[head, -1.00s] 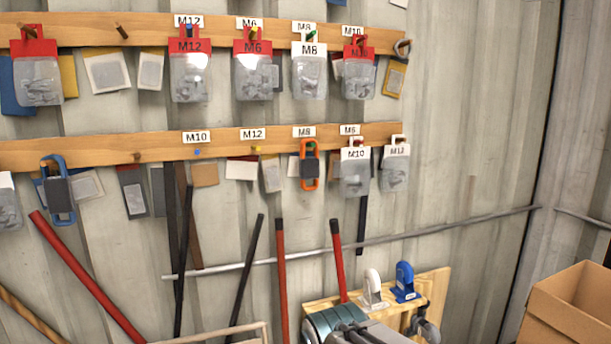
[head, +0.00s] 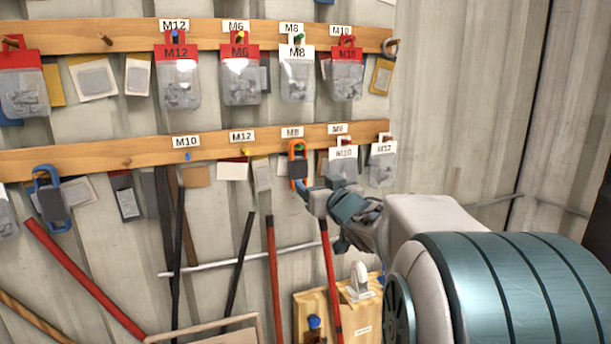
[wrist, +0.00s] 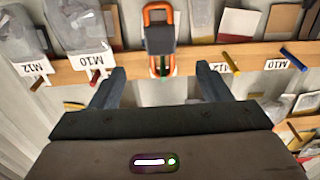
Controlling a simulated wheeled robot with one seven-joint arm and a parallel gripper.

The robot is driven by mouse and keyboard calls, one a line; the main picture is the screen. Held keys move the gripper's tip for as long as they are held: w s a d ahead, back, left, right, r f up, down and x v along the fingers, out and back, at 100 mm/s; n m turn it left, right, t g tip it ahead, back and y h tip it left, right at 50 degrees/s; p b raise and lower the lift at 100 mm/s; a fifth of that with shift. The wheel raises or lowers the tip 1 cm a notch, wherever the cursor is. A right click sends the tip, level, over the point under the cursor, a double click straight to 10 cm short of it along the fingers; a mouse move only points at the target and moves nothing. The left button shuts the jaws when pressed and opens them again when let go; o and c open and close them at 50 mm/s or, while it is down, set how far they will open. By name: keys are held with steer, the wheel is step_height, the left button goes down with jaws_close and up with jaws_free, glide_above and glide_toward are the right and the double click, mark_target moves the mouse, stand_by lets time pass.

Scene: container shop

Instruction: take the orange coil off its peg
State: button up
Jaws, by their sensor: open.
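The orange coil (head: 292,170), an orange loop with a dark wrap around its middle, hangs on the lower wooden rail under an M8 label. In the wrist view, which is upside down, the coil (wrist: 158,14) is at the top centre. A green-tipped peg (wrist: 163,69) shows at its rail end. My gripper (head: 318,188) is just below and right of the coil in the head view. In the wrist view my gripper (wrist: 161,70) is open and empty, its fingers apart on either side of the peg's line. I cannot tell how deep the fingers reach.
Clear bags labelled M10 (head: 343,164) and M12 (head: 382,168) hang close right of the coil. A blue coil (head: 51,195) hangs at the far left. A yellow peg (head: 246,152) left of the orange coil is bare. Red and black handles stand below.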

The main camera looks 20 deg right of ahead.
mark_target(300, 167)
steer(key=w+p, duration=0.3)
steer(key=w, duration=1)
steer(key=shift+w+p, duration=0.25)
steer(key=shift+p, duration=0.15)
steer(key=shift+c, duration=0.3)
steer(key=c, duration=1)
steer(key=shift+r, duration=0.35)
steer(key=shift+c, duration=0.4)
steer(key=shift+s, duration=0.15)
steer(key=shift+s+r+b, duration=0.2)
steer(key=shift+s+b, duration=0.2)
steer(key=shift+s, duration=1.75)
steer(key=shift+s, duration=0.1)
steer(key=shift+s+b, duration=0.4)
steer(key=shift+s, duration=2)
